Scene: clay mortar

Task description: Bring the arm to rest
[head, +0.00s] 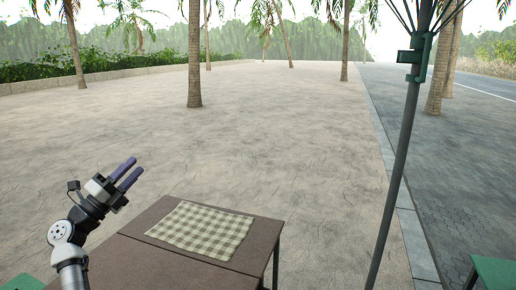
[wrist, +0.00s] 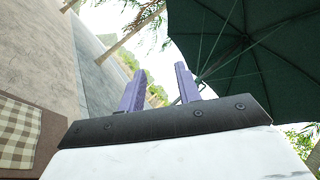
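My gripper (head: 127,174) is raised at the left in the head view, above the left side of the brown table. Its two purple fingers stand apart with nothing between them. In the wrist view the fingers (wrist: 160,92) are also spread and empty, with open background and a parasol behind them. My gripper touches nothing.
A brown table (head: 160,262) bears a green-and-white checked cloth (head: 203,228); the table top is otherwise bare. A grey parasol pole (head: 398,170) stands to the right, with a dark green canopy (wrist: 250,50). Green seats (head: 496,272) flank the table. Palms (head: 194,60) stand farther off on open paving.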

